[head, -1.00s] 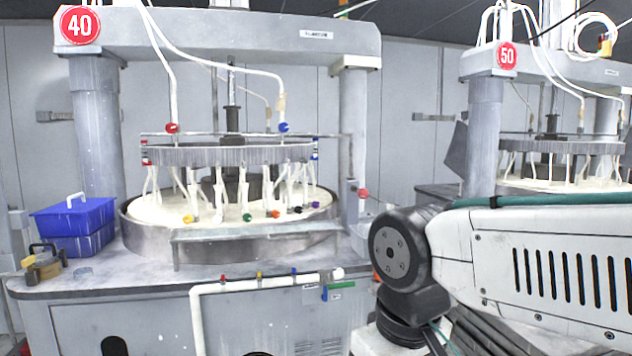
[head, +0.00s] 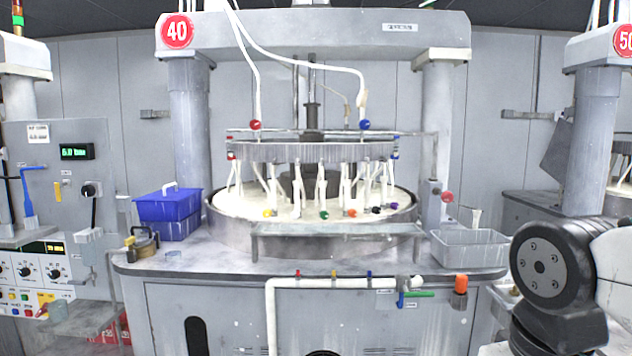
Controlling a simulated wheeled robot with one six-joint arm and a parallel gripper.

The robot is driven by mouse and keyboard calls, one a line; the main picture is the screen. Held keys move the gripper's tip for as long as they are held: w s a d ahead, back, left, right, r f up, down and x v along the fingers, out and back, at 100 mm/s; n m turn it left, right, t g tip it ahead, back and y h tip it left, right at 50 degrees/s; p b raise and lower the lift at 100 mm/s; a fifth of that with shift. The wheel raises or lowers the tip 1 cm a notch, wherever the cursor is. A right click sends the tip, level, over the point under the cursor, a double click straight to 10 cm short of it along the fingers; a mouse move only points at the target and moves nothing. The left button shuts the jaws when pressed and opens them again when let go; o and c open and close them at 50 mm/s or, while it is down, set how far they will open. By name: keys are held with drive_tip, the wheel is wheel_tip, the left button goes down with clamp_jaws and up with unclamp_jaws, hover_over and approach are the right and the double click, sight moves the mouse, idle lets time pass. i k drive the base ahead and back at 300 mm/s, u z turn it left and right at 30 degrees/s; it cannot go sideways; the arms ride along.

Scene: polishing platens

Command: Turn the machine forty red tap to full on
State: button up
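Machine forty, marked by a round red "40" sign (head: 177,31), stands in the middle of the head view. A small red tap (head: 298,274) sits on the white pipe (head: 320,283) along its front edge, left of a yellow tap (head: 333,274) and a blue tap (head: 369,274). It is too small to tell how far it is turned. Other red parts are a red ball (head: 255,125) on a hose above the platen and a red knob (head: 447,196) by the right column. My gripper is out of view; only part of my arm shows at lower right, apart from the machine.
A blue bin (head: 168,212) and a yellow-and-black item (head: 142,244) sit on the worktop's left. A clear grey tub (head: 468,250) sits on its right, with an orange-topped part (head: 461,284) below. A control panel (head: 60,185) stands at left, machine fifty's column (head: 595,150) at right.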

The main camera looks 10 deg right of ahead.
sight(255, 124)
drive_tip(key=z, duration=0.45)
drive_tip(key=k, duration=0.5)
drive_tip(key=z, duration=0.65)
drive_tip(key=i, duration=1.4)
drive_tip(key=u, duration=1.25)
drive_tip(key=i, duration=0.7)
drive_tip(key=u, duration=0.7)
